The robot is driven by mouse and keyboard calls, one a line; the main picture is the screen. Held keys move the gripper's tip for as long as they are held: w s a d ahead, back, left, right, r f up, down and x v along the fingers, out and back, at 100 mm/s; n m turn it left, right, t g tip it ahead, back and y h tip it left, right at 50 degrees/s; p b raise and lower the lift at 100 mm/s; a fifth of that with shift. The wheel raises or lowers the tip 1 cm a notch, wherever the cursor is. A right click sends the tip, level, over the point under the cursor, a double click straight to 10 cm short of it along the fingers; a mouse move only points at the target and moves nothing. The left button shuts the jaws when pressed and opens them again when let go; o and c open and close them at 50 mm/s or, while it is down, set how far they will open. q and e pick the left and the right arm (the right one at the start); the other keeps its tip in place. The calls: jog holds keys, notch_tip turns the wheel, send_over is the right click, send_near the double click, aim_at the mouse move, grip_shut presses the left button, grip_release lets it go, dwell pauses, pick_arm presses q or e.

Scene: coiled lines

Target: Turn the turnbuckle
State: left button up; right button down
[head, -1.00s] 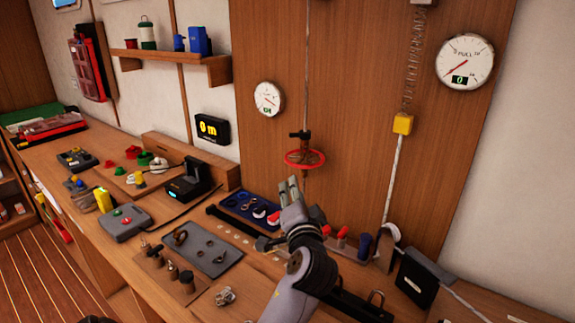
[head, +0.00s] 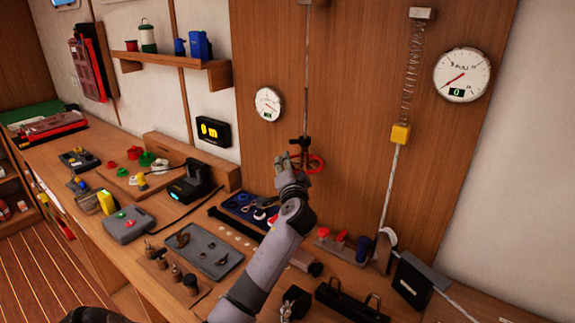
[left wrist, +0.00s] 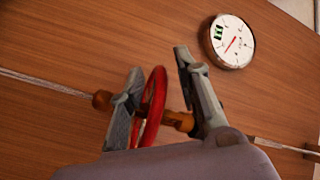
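The turnbuckle is on the upright line on the wooden wall panel, with a red handwheel (head: 316,165) and a dark body above it. In the left wrist view the red handwheel (left wrist: 151,106) stands around a brown body on the line. My left gripper (head: 297,158) is at the wheel and partly hides it in the head view. In the left wrist view the left gripper's fingers (left wrist: 165,95) are apart, with the wheel between them, nearer the left finger. I cannot tell whether that finger touches it.
A round gauge (head: 268,104) hangs left of the line. A larger gauge (head: 462,75) hangs right, beside a spring with a yellow block (head: 400,134). The bench below holds a grey tray (head: 204,250), a blue tray and a black rail (head: 350,302). The panel between the two lines is clear.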

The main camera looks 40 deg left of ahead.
pick_arm(q)
grip_shut()
dwell(0.4)
